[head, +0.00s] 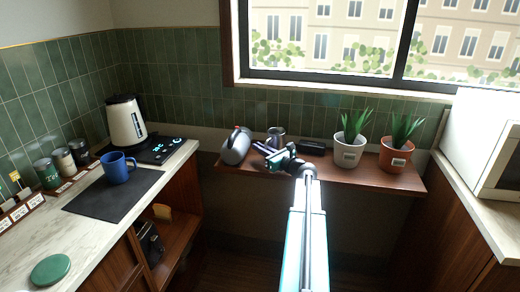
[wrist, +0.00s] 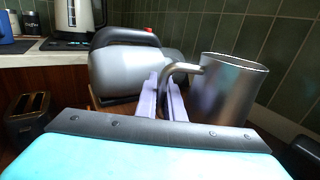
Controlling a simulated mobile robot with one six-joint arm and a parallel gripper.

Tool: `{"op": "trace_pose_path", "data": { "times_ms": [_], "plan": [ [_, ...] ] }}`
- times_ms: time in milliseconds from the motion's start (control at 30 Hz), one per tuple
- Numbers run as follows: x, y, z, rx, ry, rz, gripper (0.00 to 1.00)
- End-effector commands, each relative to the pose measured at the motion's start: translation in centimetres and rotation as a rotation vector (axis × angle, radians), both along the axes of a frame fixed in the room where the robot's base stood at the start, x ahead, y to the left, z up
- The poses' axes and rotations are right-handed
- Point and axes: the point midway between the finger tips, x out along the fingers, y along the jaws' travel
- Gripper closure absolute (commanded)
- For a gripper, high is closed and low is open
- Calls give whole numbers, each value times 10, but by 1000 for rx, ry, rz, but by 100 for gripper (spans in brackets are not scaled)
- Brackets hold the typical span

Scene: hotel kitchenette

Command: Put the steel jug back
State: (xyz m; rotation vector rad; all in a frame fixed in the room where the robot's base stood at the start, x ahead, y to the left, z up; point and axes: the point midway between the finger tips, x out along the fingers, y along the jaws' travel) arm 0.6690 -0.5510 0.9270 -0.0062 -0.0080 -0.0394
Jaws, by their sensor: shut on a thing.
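The steel jug (wrist: 228,92) is upright at the right of the wrist view, its curved handle towards my fingers. It also shows in the head view (head: 277,133) at the wall end of the wooden shelf (head: 395,183). My gripper (wrist: 166,98) is shut on the jug's handle; in the head view my gripper (head: 264,152) reaches over the shelf. Whether the jug's base touches the shelf is hidden.
A grey vessel with a dark handle and red button (head: 236,146) lies close left of the jug. A dark box (head: 312,147) and two potted plants (head: 349,150) (head: 395,153) are to the right. A counter at left holds a kettle (head: 125,122) and blue mug (head: 117,167).

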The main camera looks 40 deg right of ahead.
Motion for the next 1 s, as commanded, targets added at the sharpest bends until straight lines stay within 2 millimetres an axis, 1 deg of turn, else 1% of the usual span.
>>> {"op": "trace_pose_path", "data": {
  "times_ms": [467, 500, 567, 600, 1000],
  "plan": [
    [0, 0, -4, -1, -2, 0, 100],
    [0, 0, -5, 0, 0, 0, 85],
    [0, 0, -5, 0, 0, 0, 75],
    [0, 0, -5, 0, 0, 0, 73],
    [-1, 0, -2, 0, 0, 0, 73]
  ]
}}
